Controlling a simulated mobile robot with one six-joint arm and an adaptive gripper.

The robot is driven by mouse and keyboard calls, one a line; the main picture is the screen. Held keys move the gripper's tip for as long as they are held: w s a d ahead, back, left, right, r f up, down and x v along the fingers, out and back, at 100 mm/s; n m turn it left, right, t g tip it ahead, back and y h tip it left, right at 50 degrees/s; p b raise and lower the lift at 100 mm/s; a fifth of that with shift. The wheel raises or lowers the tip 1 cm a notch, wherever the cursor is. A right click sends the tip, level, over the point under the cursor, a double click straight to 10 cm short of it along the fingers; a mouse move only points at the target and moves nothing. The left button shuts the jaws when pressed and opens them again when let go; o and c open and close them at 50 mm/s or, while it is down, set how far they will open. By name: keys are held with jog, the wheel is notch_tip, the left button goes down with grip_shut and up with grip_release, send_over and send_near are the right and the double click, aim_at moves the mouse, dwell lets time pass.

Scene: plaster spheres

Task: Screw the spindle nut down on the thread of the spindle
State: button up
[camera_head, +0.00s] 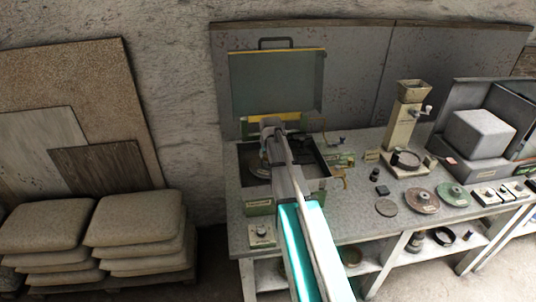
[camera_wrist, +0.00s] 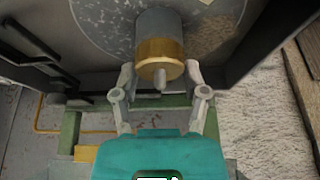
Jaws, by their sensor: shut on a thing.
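In the wrist view the brass-coloured spindle nut (camera_wrist: 160,55) sits at the front of a grey cylinder (camera_wrist: 158,23). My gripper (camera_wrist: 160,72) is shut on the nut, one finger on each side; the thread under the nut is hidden. In the head view my gripper (camera_head: 268,138) reaches into the open machine box (camera_head: 258,210), and the nut is too small and covered to make out.
The box's lid (camera_head: 278,82) stands open at the back, and its dark walls close around my gripper. On the bench (camera_head: 345,220) to the right are a hand-cranked device (camera_head: 403,125), several discs and a grey block (camera_head: 478,137). Stacked sacks (camera_head: 135,225) lie at the left.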

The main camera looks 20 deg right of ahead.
jog(key=m+h, duration=0.1)
jog(key=m, duration=0.2)
jog(key=m+g+h, duration=0.1)
jog(key=m, duration=0.3)
jog(key=m+g+h, duration=0.1)
jog(key=m, duration=0.3)
jog(key=shift+g, duration=0.4)
jog(key=shift+m+g, duration=0.6)
jog(key=shift+m, duration=1)
jog(key=o, duration=1.4)
jog(key=shift+c, duration=0.2)
jog(key=shift+c, duration=1.4)
